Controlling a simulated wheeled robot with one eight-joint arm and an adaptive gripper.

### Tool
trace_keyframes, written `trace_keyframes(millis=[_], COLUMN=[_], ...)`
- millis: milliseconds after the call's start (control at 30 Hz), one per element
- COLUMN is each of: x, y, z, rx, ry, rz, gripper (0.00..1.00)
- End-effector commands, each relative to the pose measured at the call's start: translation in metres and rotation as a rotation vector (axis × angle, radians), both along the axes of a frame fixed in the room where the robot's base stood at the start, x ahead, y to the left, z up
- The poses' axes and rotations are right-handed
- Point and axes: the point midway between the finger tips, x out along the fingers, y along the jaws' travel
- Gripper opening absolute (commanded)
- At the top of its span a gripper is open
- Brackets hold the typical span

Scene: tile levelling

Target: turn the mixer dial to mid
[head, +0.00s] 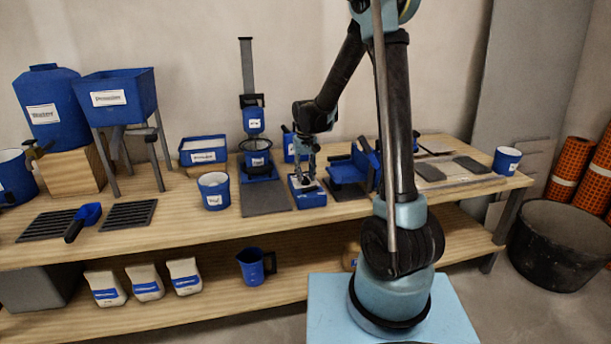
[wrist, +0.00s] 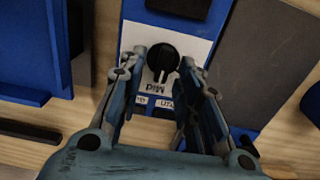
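The mixer dial (wrist: 163,57) is a round black knob on a white plate, set on a blue box (head: 308,198) on the bench. In the wrist view its narrow pointer part faces down the picture, towards a label reading "Mid" that appears upside down. My gripper (wrist: 163,62) is over the dial, with one finger on each side of it. The fingers are apart; a small gap seems to show at each side, and I cannot tell whether either touches the knob. In the head view my gripper (head: 308,168) hangs above the box and partly hides the dial.
The blue mixer stand (head: 254,124) with its tall grey column is just left of the box, with a dark mat (head: 265,200) before it. A blue tool (head: 347,172) stands close on the right. A white-filled bucket (head: 214,190) stands further left.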

Motion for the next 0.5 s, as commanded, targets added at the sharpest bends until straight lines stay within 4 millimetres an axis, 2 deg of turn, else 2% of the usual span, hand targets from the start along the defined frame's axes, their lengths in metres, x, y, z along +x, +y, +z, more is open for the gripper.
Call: trace_keyframes(millis=[267,367,500], x=[-0.002,-0.002,-0.002], y=[0.0,0.0,0.0], z=[0.002,0.008,0.027], rx=[0.0,0.0,0.0], ry=[0.002,0.002,0.002], rz=[0.001,0.001,0.001], gripper=[0.32,0.32,0.32])
